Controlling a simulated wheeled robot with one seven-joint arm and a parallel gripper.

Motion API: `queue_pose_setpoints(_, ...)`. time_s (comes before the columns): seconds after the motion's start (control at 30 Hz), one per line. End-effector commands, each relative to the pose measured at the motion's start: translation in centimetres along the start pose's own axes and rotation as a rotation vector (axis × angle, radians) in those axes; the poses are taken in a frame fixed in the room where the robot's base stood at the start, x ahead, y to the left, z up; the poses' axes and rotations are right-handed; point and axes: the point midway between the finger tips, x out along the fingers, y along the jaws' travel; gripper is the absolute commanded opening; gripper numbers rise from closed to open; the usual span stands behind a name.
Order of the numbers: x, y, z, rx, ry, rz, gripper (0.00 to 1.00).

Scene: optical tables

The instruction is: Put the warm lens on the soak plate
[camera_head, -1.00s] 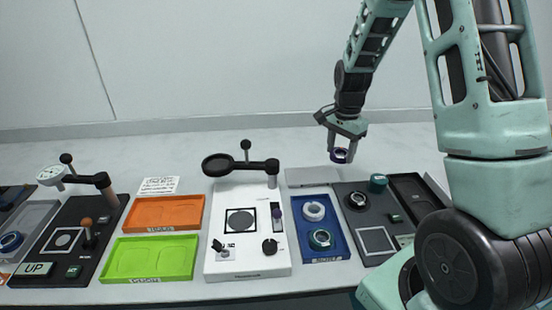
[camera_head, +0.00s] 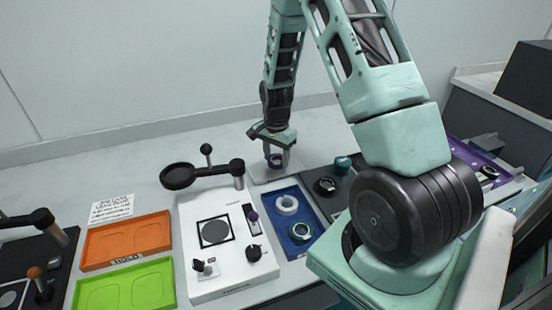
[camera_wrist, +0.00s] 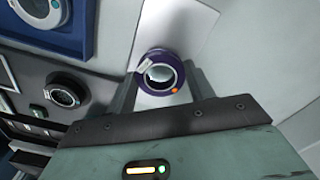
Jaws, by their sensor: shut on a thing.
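My gripper (camera_head: 277,158) is shut on a dark purple ringed lens (camera_head: 275,160). In the wrist view the lens (camera_wrist: 161,73) sits between the fingertips, with an orange dot on its rim and a pale tab at its upper left. A plain pale grey plate (camera_head: 259,177), which may be the soak plate, lies behind the blue tray. In the wrist view the pale plate (camera_wrist: 188,32) shows behind the lens. The lens is over or very near the plate; I cannot tell whether they touch.
A blue tray (camera_head: 270,206) holds a white ring and a teal ring. Left of it stands a white device (camera_head: 228,278) with a black disc on an arm (camera_head: 178,176). Orange (camera_head: 128,240) and green (camera_head: 126,290) trays lie further left. A dark panel (camera_head: 328,203) is to the right.

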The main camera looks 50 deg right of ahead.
Motion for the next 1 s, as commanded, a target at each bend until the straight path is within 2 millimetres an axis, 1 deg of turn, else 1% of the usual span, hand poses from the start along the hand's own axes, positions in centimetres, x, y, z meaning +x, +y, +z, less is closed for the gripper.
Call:
queue_pose_setpoints(0.03, 0.7, 0.1, 0.0, 0.0, -0.002, 0.002, 0.29)
queue_pose_setpoints(0.1, 1.2, 0.0, 0.0, 0.0, -0.001, 0.001, 0.29)
queue_pose_setpoints(0.33, 1.2, 0.0, 0.0, 0.001, 0.0, -0.001, 0.29)
queue_pose_setpoints(0.43, 1.6, 0.0, 0.0, 0.0, 0.0, 0.0, 0.29)
queue_pose_setpoints(0.47, 1.6, 0.0, 0.0, 0.0, 0.0, 0.0, 0.56)
queue_pose_setpoints(0.5, 1.5, 0.0, 0.0, 0.0, 0.0, -0.001, 0.67)
queue_pose_setpoints(0.53, 1.5, 0.0, 0.0, 0.0, 0.0, -0.001, 0.75)
queue_pose_setpoints(0.83, 1.3, 0.0, 0.0, 0.001, 0.0, -0.001, 0.75)
queue_pose_setpoints(0.93, 0.7, -0.1, 0.0, 0.001, 0.002, -0.003, 0.75)
queue_pose_setpoints(1.0, -0.1, -0.1, -0.1, 0.0, 0.003, -0.004, 0.75)
